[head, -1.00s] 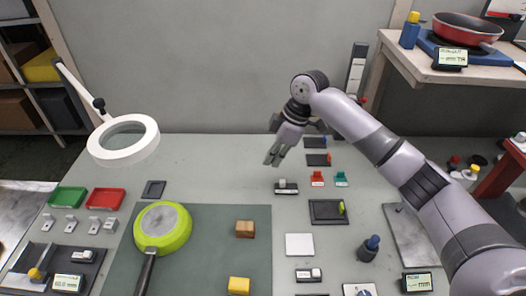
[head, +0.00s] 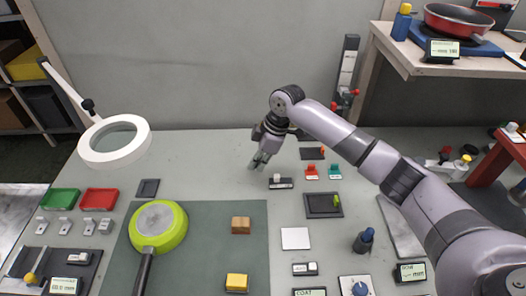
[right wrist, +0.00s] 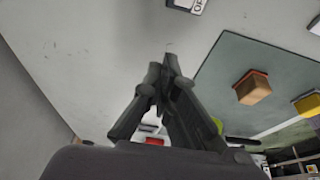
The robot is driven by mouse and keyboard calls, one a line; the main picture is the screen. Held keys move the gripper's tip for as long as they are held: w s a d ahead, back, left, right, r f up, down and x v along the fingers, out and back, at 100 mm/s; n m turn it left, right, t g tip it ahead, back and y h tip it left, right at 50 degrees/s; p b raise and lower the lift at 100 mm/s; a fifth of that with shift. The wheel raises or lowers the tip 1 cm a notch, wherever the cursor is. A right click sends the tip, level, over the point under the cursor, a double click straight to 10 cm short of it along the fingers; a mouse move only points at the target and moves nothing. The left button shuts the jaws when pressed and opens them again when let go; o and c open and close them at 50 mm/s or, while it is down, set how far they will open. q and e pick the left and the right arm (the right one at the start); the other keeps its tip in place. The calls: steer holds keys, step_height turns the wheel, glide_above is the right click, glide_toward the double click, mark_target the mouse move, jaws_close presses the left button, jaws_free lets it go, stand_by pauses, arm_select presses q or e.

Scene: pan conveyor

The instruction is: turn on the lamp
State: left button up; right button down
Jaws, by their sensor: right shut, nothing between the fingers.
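The lamp is a white ring-shaped magnifier lamp (head: 140,147) on a jointed white arm at the left of the table in the head view; I cannot tell whether it is lit. A small black block with a pale knob (head: 281,184) lies near the table's middle; I cannot tell whether it is the lamp's switch. My right gripper (head: 258,163) is shut and empty, just left of and beyond this block, fingers pointing down. In the right wrist view the shut gripper fingers (right wrist: 165,75) fill the middle. My left gripper is not in view.
A green mat (head: 200,265) holds a lime pan (head: 160,226), a wooden block (head: 241,225) and a yellow block (head: 237,282). Red and green clips (head: 312,171) and a dark tray (head: 318,213) stand to the right. The table between lamp and gripper is clear.

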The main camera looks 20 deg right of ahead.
mark_target(277, 178)
steer(key=x, duration=0.3)
steer(key=shift+a+f, duration=0.15)
steer(key=shift+f, duration=0.2)
steer(key=d, duration=0.1)
steer(key=d+p, duration=0.1)
steer(key=shift+s+d+r, duration=0.2)
steer(key=shift+s+d, duration=0.1)
steer(key=shift+d, duration=0.1)
steer(key=shift+s+d+p, duration=0.25)
steer(key=shift+d+p, duration=0.1)
steer(key=shift+d, duration=0.25)
